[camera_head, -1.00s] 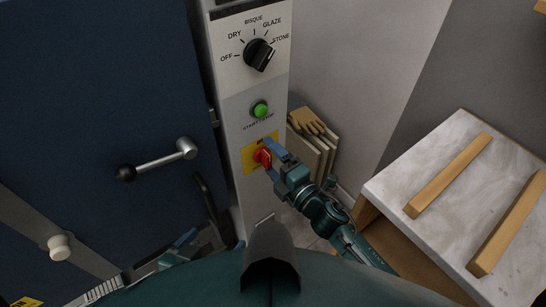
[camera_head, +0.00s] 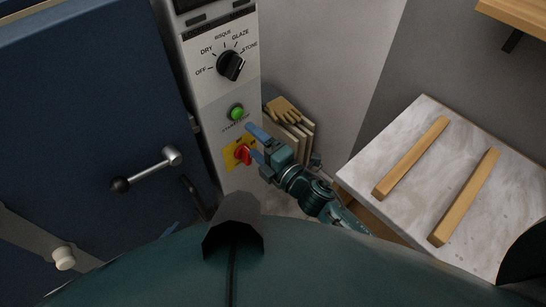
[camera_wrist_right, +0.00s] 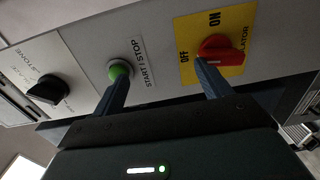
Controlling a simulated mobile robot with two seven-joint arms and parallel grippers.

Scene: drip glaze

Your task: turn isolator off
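The isolator is a red rotary knob (camera_head: 243,154) on a yellow plate (camera_head: 229,160), low on the grey control panel. In the right wrist view the red knob (camera_wrist_right: 222,50) sits just beyond one fingertip, with the ON label above it and the OFF label to its left. Which label it points at is hard to tell. My right gripper (camera_head: 255,142) is open and empty in front of the panel, beside the knob; its fingers (camera_wrist_right: 160,85) are spread wide. A small blue tip of what seems my left gripper (camera_head: 169,229) shows at lower left; the rest is hidden.
A green start/stop button (camera_head: 237,113) and a black selector dial (camera_head: 231,66) are above the isolator. A blue door with a lever handle (camera_head: 147,170) is at left. A table with two wooden bars (camera_head: 412,157) is farther right.

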